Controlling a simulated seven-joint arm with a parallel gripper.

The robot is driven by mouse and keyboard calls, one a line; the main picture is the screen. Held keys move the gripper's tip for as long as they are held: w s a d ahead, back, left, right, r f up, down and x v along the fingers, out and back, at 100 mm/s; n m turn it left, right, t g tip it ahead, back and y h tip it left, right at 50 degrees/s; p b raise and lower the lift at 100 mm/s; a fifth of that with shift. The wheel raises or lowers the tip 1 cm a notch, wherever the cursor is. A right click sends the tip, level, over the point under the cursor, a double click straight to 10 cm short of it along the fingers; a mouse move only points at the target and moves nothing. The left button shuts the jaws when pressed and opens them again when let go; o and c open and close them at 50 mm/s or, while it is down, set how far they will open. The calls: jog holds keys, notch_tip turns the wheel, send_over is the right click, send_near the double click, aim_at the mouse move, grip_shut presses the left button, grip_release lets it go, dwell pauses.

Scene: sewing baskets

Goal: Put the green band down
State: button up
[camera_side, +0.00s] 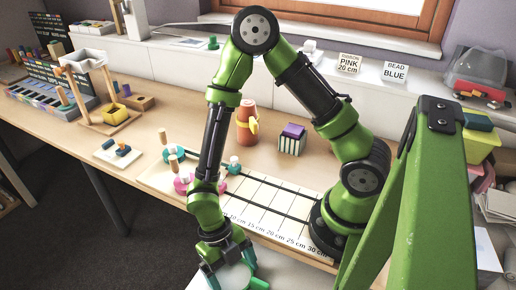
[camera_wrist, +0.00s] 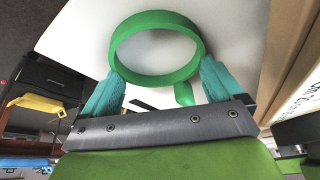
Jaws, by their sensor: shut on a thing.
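The green band (camera_wrist: 157,20) is a closed ring in the wrist view, held between the two teal fingertips of my gripper (camera_wrist: 160,76). My gripper is shut on it from both sides. A white surface (camera_wrist: 75,35) lies behind and below the ring; I cannot tell whether the band touches it. A short green piece (camera_wrist: 184,94) shows just below the ring, and I cannot tell if it is part of the band. In the side view my gripper (camera_side: 235,281) points down at the bottom edge over a white surface (camera_side: 300,268); the band is not clear there.
A small white tray (camera_side: 118,153) and wooden stand (camera_side: 108,112) are at left.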

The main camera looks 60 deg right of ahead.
jog(key=o, duration=0.7)
jog(key=shift+c, duration=0.2)
jog(key=shift+r, duration=0.1)
jog(key=v, duration=1.1)
jog(key=d+r+m+t, duration=0.5)
jog(key=d+r+m, duration=0.2)
jog(key=m, duration=1)
jog(key=d+r+m+t, duration=0.6)
jog(key=r+m, duration=0.6)
jog(key=m, duration=0.6)
jog(key=shift+w+d+r+m, duration=0.25)
jog(key=shift+d+r+m, duration=0.1)
jog(key=shift+d, duration=0.15)
